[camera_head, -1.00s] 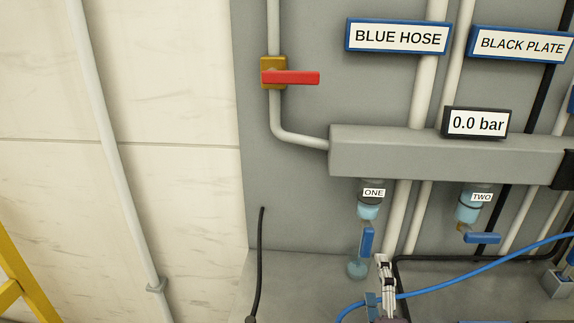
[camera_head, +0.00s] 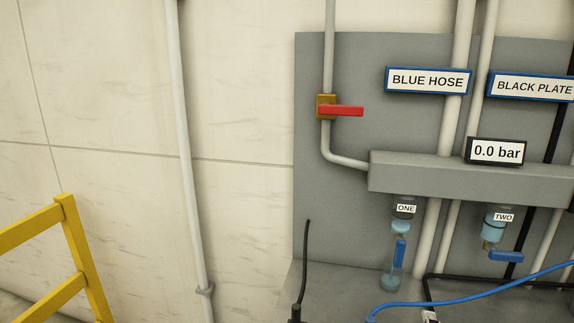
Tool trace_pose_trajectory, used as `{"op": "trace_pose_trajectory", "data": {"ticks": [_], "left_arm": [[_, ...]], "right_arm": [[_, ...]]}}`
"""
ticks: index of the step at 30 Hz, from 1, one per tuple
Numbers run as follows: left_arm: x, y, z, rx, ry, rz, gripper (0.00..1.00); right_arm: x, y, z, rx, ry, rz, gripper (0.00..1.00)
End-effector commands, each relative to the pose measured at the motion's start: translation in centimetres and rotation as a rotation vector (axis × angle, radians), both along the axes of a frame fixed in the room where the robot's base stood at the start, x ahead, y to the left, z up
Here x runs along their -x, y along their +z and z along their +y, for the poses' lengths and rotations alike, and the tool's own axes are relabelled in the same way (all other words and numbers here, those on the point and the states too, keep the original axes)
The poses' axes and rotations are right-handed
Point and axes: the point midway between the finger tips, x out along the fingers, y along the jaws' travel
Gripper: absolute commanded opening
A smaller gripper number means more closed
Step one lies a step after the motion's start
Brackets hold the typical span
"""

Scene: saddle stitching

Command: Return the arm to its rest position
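Only a small pale tip of one gripper (camera_head: 430,316), which looks like my right, shows at the bottom edge. It is below and to the right of valve ONE, and the rest is cut off. I cannot tell whether it is open or shut. My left gripper is not in view. Valve ONE has a blue handle (camera_head: 400,250) hanging upright. Valve TWO has a blue handle (camera_head: 506,256) lying sideways. The blue hose (camera_head: 480,294) runs from the right edge to the bottom near the gripper tip.
A grey panel (camera_head: 330,200) carries the grey manifold (camera_head: 450,181), a gauge (camera_head: 495,151) reading 0.0 bar and a red-handled valve (camera_head: 342,111) with its handle sideways. A yellow railing (camera_head: 78,255) stands at lower left. The wall between is clear apart from a pipe (camera_head: 188,150).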

Motion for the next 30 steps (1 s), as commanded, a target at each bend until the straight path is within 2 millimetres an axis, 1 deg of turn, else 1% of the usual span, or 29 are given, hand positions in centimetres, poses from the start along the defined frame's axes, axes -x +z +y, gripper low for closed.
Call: {"op": "trace_pose_trajectory", "data": {"ticks": [4,8,11,14,17,18,20,22,25,30], "left_arm": [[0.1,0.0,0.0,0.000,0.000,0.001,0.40],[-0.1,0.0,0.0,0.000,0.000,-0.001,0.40],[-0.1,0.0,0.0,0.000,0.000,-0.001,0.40],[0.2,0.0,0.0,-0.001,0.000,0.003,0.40],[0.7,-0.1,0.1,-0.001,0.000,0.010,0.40],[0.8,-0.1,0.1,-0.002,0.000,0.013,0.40],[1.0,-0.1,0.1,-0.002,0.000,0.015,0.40],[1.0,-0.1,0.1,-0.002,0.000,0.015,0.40],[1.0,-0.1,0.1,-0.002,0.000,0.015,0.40],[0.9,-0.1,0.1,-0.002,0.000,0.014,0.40]], "right_arm": [[0.8,-1.4,-0.8,-0.114,-0.037,0.041,0.83],[1.9,-3.3,-1.5,-0.241,-0.079,0.094,0.83],[3.0,-5.1,-1.8,-0.355,-0.119,0.144,0.83],[4.6,-7.2,-1.8,-0.489,-0.168,0.210,0.83],[6.9,-9.9,-1.3,-0.655,-0.232,0.302,0.83],[8.1,-11.2,-0.8,-0.727,-0.264,0.349,0.83],[10.2,-12.9,0.0,-0.834,-0.314,0.424,0.83],[12.6,-14.6,1.1,-0.941,-0.373,0.511,0.83],[15.9,-16.3,2.8,-1.055,-0.447,0.624,0.83],[21.2,-18.0,5.4,-1.185,-0.563,0.800,0.83]]}}
